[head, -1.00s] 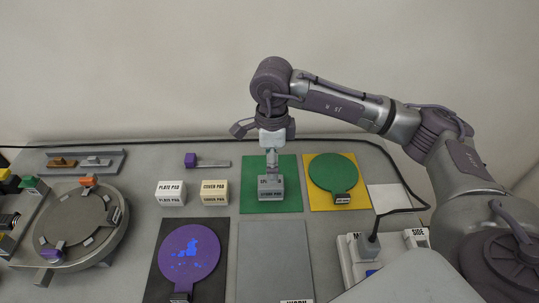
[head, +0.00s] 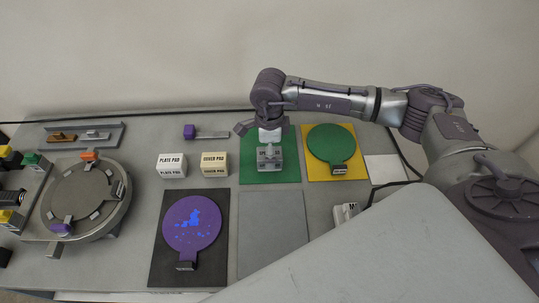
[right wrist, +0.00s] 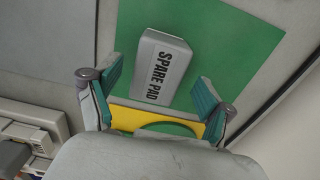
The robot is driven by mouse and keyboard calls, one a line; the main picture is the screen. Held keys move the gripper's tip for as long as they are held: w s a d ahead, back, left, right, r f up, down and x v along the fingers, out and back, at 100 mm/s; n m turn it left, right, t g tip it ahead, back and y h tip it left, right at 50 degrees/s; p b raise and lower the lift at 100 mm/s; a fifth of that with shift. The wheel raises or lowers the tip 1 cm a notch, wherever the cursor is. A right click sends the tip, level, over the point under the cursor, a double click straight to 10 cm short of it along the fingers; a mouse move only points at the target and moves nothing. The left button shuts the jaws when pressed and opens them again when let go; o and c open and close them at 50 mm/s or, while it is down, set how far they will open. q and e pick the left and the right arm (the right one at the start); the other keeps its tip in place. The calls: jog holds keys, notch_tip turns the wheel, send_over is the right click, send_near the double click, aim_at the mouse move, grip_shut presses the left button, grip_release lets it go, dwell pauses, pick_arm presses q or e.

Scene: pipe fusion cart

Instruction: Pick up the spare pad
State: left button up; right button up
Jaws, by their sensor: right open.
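The spare pad (right wrist: 163,68) is a grey block with its label showing in the right wrist view, and it lies on the green mat (right wrist: 215,40). My right gripper (right wrist: 157,74) is open, with one teal-lined finger on each side of the block's near end, and its jaws are empty. In the head view the right gripper (head: 269,146) is over the green mat (head: 289,172), and the spare pad (head: 269,165) is partly hidden beneath it. Whether the fingers touch the pad cannot be told. My left gripper is not in view.
The plate pad block (head: 171,166) and cover pad block (head: 215,165) stand left of the green mat. A yellow mat (head: 316,172) with a green disc (head: 332,143) lies to its right. A purple disc (head: 192,222) lies on a black mat in front. A round fixture (head: 80,205) stands at left.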

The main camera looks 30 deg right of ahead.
notch_tip(320, 180, down, 3)
jog(key=shift+s+f+p, duration=0.1)
jog(key=shift+s+p, duration=0.05)
jog(key=shift+p, duration=0.4)
jog(key=shift+f, duration=0.2)
jog(key=c, duration=1.3)
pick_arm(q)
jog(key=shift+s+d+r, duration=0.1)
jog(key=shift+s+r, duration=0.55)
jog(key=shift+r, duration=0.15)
pick_arm(e)
jog(key=shift+o, duration=0.2)
jog(key=shift+r+b, duration=0.4)
jog(key=shift+r, duration=0.15)
notch_tip(320, 180, up, 3)
jog(key=shift+f+b, duration=0.2)
jog(key=shift+b, duration=0.5)
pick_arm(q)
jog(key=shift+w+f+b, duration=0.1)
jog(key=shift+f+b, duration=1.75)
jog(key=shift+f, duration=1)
pick_arm(e)
jog(key=s+d+r, duration=0.7)
jog(key=s, duration=0.1)
jog(key=shift+s+d+r, duration=0.2)
jog(key=shift+s+d, duration=0.05)
jog(key=shift+d, duration=0.15)
